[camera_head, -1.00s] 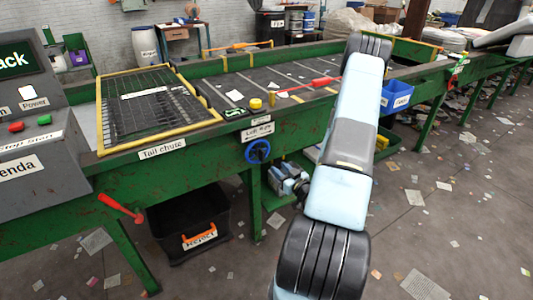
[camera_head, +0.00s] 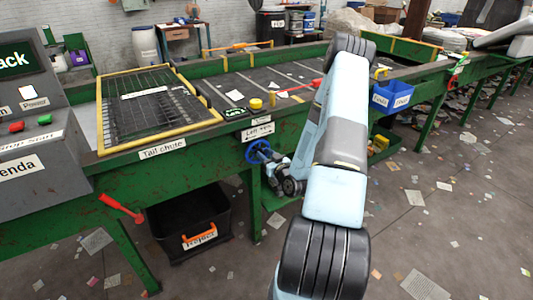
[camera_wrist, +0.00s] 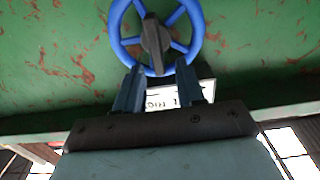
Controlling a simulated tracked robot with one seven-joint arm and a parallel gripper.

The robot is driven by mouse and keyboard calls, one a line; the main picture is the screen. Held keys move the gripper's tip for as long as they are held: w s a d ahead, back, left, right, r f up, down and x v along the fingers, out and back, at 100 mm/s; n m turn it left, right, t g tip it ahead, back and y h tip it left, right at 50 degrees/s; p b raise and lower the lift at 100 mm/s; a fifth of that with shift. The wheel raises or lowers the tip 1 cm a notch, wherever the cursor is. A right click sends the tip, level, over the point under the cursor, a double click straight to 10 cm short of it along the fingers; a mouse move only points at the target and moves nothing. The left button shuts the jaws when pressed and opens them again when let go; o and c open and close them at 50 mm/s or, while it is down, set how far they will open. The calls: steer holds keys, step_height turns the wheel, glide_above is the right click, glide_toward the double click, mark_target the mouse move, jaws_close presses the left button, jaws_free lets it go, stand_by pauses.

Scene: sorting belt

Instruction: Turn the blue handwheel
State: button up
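The blue handwheel (camera_head: 251,152) is mounted on the green side of the conveyor, under a white label with a double arrow. In the wrist view the handwheel (camera_wrist: 198,28) shows its blue rim, spokes and dark hub at the top of the picture. The fingertips overlap the lower rim in the picture; contact cannot be told. In the head view my gripper (camera_head: 268,158) is at the right side of the handwheel, partly covering it.
A grey control panel (camera_head: 32,150) stands at the far left. The floor has scattered papers.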

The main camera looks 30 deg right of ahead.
steer(key=shift+w, duration=0.9)
